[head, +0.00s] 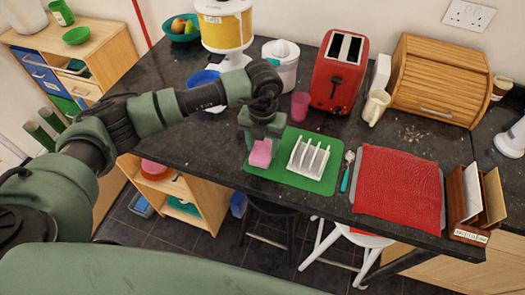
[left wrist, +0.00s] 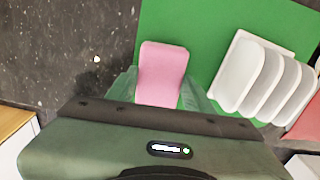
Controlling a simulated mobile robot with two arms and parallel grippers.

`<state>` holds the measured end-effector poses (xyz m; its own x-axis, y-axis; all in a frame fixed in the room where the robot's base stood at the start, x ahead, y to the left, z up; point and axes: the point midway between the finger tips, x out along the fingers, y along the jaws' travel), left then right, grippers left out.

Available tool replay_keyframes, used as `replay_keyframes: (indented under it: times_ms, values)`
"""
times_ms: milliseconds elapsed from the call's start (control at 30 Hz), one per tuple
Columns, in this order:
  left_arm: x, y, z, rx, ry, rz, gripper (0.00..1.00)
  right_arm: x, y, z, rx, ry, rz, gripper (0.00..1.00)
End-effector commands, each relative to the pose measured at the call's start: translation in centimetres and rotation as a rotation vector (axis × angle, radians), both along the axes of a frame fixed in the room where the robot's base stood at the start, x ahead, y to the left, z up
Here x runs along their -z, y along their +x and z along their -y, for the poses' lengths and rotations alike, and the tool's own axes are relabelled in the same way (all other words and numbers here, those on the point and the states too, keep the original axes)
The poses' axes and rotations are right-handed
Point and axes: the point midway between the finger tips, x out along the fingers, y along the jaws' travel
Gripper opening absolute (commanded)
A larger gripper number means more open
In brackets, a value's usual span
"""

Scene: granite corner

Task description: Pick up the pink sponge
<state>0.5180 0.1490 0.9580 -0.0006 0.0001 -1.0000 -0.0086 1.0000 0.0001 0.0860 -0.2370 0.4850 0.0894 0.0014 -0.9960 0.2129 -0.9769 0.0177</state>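The pink sponge (head: 261,153) is at the left part of the green mat (head: 318,184) in the head view, directly below my left gripper (head: 262,132). In the left wrist view the sponge (left wrist: 162,68) sits between the two fingers of my left gripper (left wrist: 161,85), one close along each side. Whether both fingers press on it, and whether its underside rests on the mat, I cannot tell. The gripper body hides the sponge's near end in the wrist view. My right gripper is not in view.
A white rack (head: 308,158) stands on the mat just right of the sponge. A pink cup (head: 300,106) and red toaster (head: 340,70) are behind. A spoon (head: 347,170) and red cloth (head: 399,185) lie to the right. Dark counter (head: 205,138) left of the mat is clear.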

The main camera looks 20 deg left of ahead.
Motion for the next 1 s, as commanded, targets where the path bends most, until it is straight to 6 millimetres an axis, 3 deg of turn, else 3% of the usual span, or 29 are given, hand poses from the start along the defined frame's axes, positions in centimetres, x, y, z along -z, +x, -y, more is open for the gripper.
replay_keyframes:
  times_ms: [367,567,767,1000]
  values:
    - [-0.1,0.0,0.0,0.0,0.0,0.001,0.14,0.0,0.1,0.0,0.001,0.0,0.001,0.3]
    - [-1.4,0.1,0.0,0.0,0.0,0.004,0.14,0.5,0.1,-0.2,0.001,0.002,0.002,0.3]
    - [-5.3,0.2,0.0,0.002,-0.002,0.009,0.14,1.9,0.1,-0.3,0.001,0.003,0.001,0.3]
    - [-12.4,0.2,0.0,0.0,-0.001,0.008,0.14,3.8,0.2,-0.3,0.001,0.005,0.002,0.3]
